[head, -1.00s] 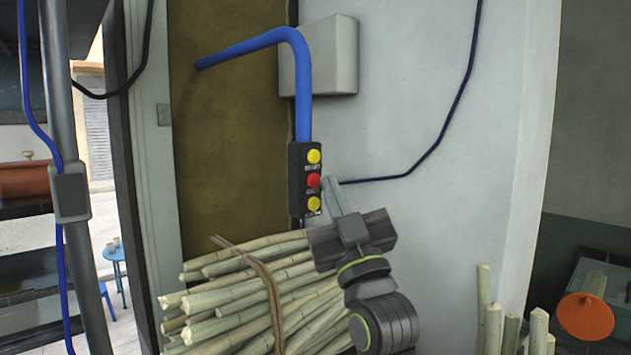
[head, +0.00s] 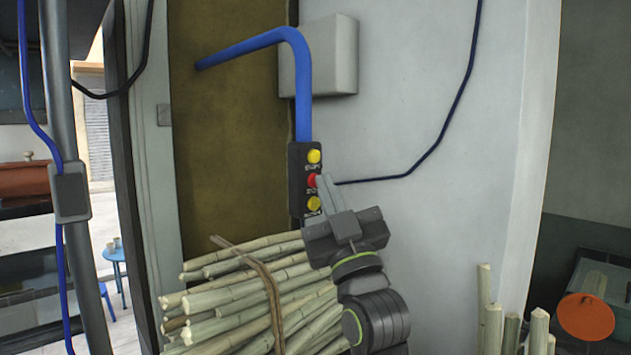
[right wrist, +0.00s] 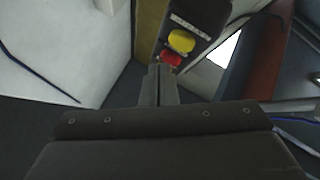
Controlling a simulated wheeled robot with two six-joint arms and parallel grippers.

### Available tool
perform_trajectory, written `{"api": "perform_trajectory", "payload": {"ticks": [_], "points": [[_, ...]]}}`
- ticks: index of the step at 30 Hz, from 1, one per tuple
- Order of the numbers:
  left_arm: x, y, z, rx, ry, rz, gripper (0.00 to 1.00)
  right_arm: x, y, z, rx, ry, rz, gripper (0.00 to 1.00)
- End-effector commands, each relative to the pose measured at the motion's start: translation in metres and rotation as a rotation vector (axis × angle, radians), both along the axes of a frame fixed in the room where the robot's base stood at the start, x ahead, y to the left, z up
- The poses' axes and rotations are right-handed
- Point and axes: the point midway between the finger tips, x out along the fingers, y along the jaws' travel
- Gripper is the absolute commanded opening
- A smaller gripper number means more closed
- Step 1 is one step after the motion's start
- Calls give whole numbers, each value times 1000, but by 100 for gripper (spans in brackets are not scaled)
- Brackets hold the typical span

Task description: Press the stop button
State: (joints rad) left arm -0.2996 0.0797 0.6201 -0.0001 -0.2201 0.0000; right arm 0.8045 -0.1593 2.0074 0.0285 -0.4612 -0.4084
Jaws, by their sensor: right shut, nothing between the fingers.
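A dark control box (head: 296,158) hangs on the end of a blue pipe (head: 303,90). It has a yellow button (head: 314,156) at the top, a red button (head: 311,180) in the middle and a yellow button (head: 314,203) at the bottom. My right gripper (head: 322,180) is shut and empty, its fingertips right at the red button and partly covering it. In the right wrist view the shut fingertips (right wrist: 160,70) lie just below the red button (right wrist: 171,58); I cannot tell if they touch it. My left gripper is not in view.
A tied bundle of sugarcane (head: 250,295) lies below the control box, beside my right arm. More cane stalks stand at the lower right.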

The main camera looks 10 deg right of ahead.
Motion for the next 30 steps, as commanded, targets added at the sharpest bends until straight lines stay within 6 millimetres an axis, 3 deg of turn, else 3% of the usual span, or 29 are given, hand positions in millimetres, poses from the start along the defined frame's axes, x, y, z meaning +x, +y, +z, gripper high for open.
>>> {"api": "perform_trajectory", "payload": {"ticks": [23,30], "points": [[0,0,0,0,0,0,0,6,4,0,-1,1,0,0],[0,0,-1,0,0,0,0,-1,-1,-1,-1,1,-1,0]]}}
